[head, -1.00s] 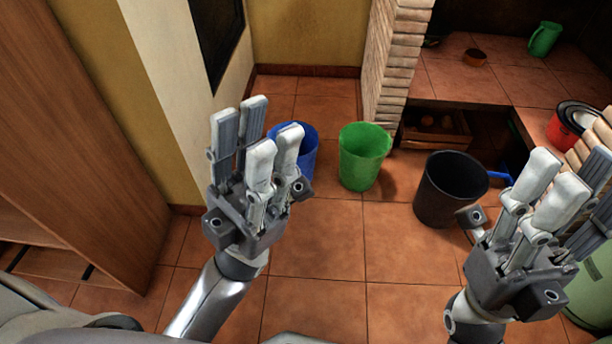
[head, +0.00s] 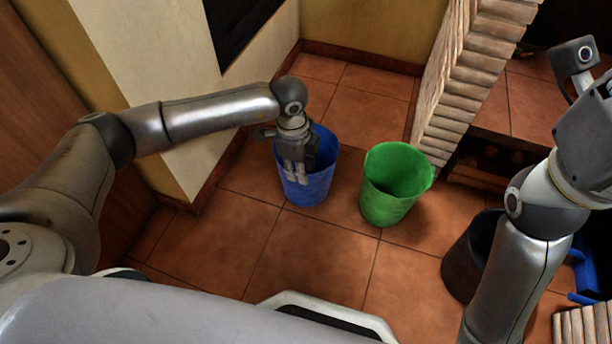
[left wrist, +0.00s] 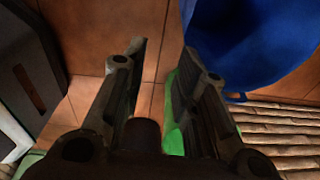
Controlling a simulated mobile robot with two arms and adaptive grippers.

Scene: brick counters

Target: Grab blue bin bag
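The blue bin (head: 318,187) stands on the tiled floor in the middle of the head view; any bag in it cannot be made out. My left gripper (head: 295,172) points down at the bin's near-left side and covers part of its rim. In the left wrist view its two fingers (left wrist: 165,75) are apart with only floor and a bit of green between them. There the blue bin (left wrist: 250,45) lies to the right of the fingers, partly behind the right one; contact cannot be told. My right gripper (head: 590,95) is cut off at the right edge, its fingertips out of sight.
A green bin (head: 396,184) stands just right of the blue one. A black bucket (head: 463,265) is partly behind my right arm. A brick pillar (head: 468,85) rises behind, and a wall corner (head: 190,150) is at left. Floor tiles (head: 310,260) in front are clear.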

